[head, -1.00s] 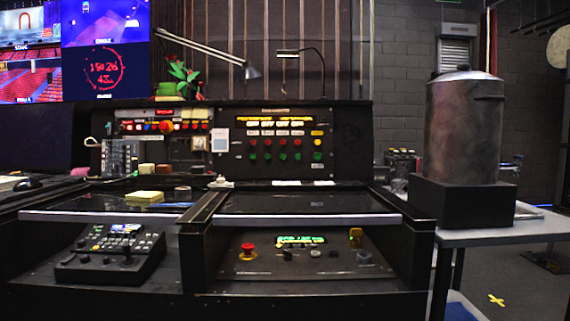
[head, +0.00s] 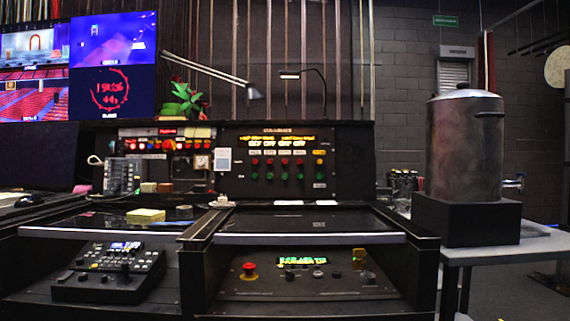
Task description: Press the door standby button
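The cue panel (head: 345,163) stands upright at the back of the desk in the head view. It carries a row of red buttons (head: 285,162) above a row of green buttons (head: 285,177). An amber button (head: 319,162) and a green button (head: 319,176) sit in a column at the right end. Yellow lit text (head: 285,141) runs above the rows. The labels are too small to tell which button is the door one.
A desk front (head: 310,239) lies before the panel, with a red mushroom button (head: 249,268) on its lower console. A control deck (head: 110,270) is at lower left. A metal urn (head: 464,148) stands on a black box at right. A lamp (head: 215,77) reaches over the panel.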

